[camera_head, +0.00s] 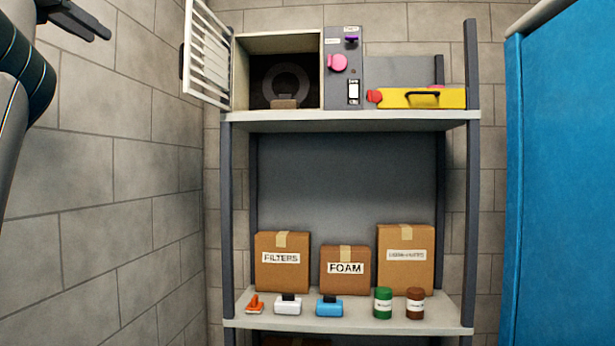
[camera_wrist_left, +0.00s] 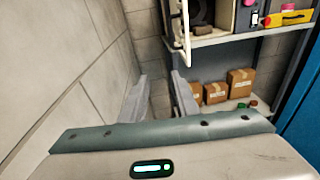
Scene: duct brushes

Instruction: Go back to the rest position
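My left gripper (camera_head: 98,27) is at the top left of the head view, in front of the grey block wall and apart from the shelf. In the left wrist view its two fingers (camera_wrist_left: 160,88) stand apart with nothing between them. My left arm shows at the left edge of the head view. My right gripper is in neither view.
A metal shelf (camera_head: 350,122) holds an open box (camera_head: 277,40) with its white slatted door (camera_head: 205,60) swung left, a control panel (camera_head: 342,75) and a yellow case (camera_head: 430,98). Cartons (camera_head: 283,275) and small items stand below. A blue panel (camera_head: 565,180) is at right.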

